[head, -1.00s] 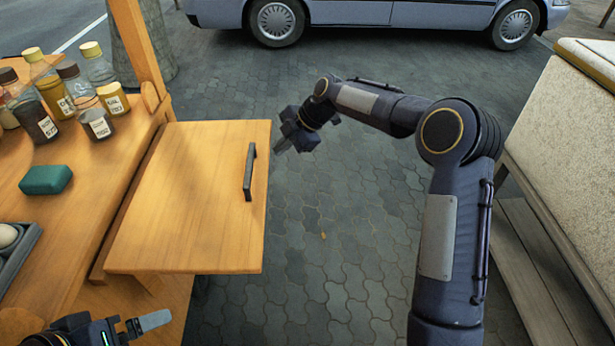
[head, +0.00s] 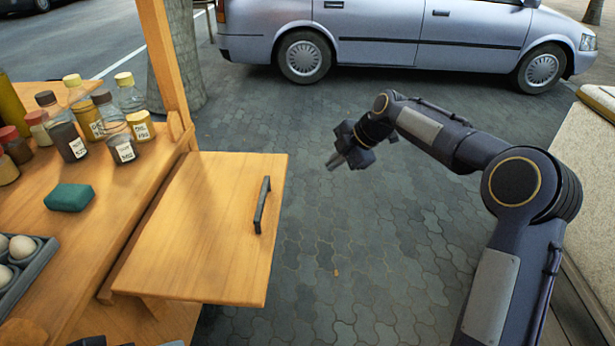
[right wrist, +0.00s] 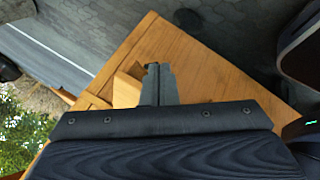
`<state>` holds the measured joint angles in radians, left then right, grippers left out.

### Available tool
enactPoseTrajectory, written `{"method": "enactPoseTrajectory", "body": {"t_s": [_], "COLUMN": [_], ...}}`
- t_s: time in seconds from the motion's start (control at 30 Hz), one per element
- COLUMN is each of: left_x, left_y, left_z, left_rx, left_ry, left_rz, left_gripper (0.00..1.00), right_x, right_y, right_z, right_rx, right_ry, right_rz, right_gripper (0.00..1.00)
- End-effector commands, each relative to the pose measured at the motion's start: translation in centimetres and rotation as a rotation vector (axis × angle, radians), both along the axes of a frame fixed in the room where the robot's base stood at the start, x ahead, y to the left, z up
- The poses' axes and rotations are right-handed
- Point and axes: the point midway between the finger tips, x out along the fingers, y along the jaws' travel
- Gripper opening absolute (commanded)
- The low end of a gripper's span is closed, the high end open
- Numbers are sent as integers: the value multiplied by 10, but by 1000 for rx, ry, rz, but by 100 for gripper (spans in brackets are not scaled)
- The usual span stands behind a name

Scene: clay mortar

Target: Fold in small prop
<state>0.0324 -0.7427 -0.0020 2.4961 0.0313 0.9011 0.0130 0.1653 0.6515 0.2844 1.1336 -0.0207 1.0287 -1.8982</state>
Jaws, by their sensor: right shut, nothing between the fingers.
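A wooden flap (head: 200,230) with a dark handle (head: 262,205) stands out level from the side of the wooden stall. A short wooden piece (head: 152,306), perhaps the small prop, shows under its near edge. In the right wrist view the flap (right wrist: 215,75) fills the middle, with a wooden block (right wrist: 127,90) beside my fingers; I cannot tell if they touch. My right gripper (head: 335,162) is shut and empty, to the right of the flap in the head view.
The stall counter (head: 85,235) holds several bottles (head: 120,147), a green block (head: 69,197) and a grey egg tray (head: 40,262). A wooden post (head: 160,65) rises at the flap's far corner. Open paving (head: 330,270) lies right of the flap. A car (head: 400,40) stands behind.

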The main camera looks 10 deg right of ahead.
Motion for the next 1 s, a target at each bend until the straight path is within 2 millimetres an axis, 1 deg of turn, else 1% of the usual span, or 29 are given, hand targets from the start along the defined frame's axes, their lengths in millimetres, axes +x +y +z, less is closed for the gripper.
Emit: {"method": "enactPoseTrajectory", "body": {"t_s": [0.03,0.07,0.1,0.13,0.2,0.23,0.3,0.33,0.37,0.43,0.47,0.53,0.6,0.7,0.8,0.9,1.0], "left_x": [0,0,0,0,0,0,0,0,0,0,0,0,0,0,0,0,0], "left_y": [0,0,0,0,0,0,0,0,0,0,0,0,0,0,0,0,0], "left_z": [-14,-20,-28,-34,-48,-54,-67,-73,-79,-92,-97,-108,-116,-125,-128,-129,-131], "left_rx": [0,0,0,0,0,0,0,0,0,0,0,0,0,0,0,0,0], "left_ry": [0,0,0,0,1,1,1,1,1,1,1,1,1,1,0,0,0], "left_rz": [0,0,0,0,0,0,0,0,0,0,0,0,0,0,0,0,0], "left_gripper": [100,100,100,100,100,100,100,100,100,100,100,100,100,100,100,100,100], "right_x": [5,10,17,22,31,34,36,35,33,23,17,-3,-26,-58,-79,-87,-82], "right_y": [-13,-23,-37,-48,-70,-76,-84,-86,-84,-74,-67,-48,-28,-4,10,17,24], "right_z": [-21,-31,-44,-51,-65,-69,-74,-74,-75,-77,-77,-79,-81,-84,-83,-83,-82], "right_rx": [-46,-78,-123,-155,-214,-230,-245,-241,-230,-181,-149,-59,40,169,254,293,298], "right_ry": [-39,-73,-132,-185,-320,-384,-531,-596,-658,-790,-841,-935,-995,-1037,-1051,-1054,-1055], "right_rz": [-55,-95,-150,-189,-260,-278,-297,-295,-285,-241,-215,-142,-66,29,89,116,120], "right_gripper": [0,0,0,0,0,0,0,0,0,0,0,0,0,0,0,0,0]}}
